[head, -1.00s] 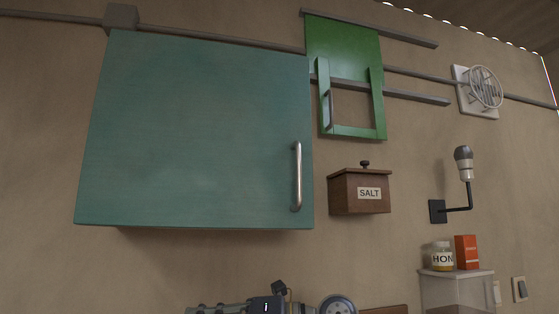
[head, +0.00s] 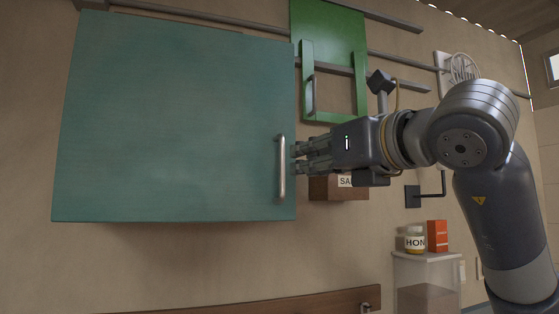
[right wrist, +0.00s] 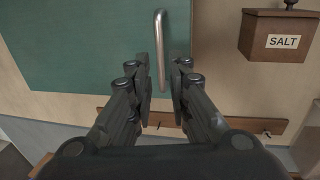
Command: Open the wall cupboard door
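The wall cupboard door (head: 170,120) is a flat teal panel at the left in the head view and looks shut. Its upright metal bar handle (head: 281,168) is near the lower right edge. My right gripper (head: 296,158) reaches in from the right, its fingertips at the handle. In the right wrist view the door (right wrist: 90,50) fills the upper left. The handle (right wrist: 159,50) shows between the two fingertips (right wrist: 163,72), with gaps on both sides. The gripper is open; whether the bar is fully between the fingers in depth is unclear. My left gripper is not in view.
A brown salt box (head: 335,190) hangs right of the handle, partly behind my right gripper. A green frame (head: 330,30) is above it. A black wall bracket (head: 412,196), a honey jar (head: 414,240) and an orange box (head: 437,236) are further right. A wooden rail (right wrist: 245,120) runs below.

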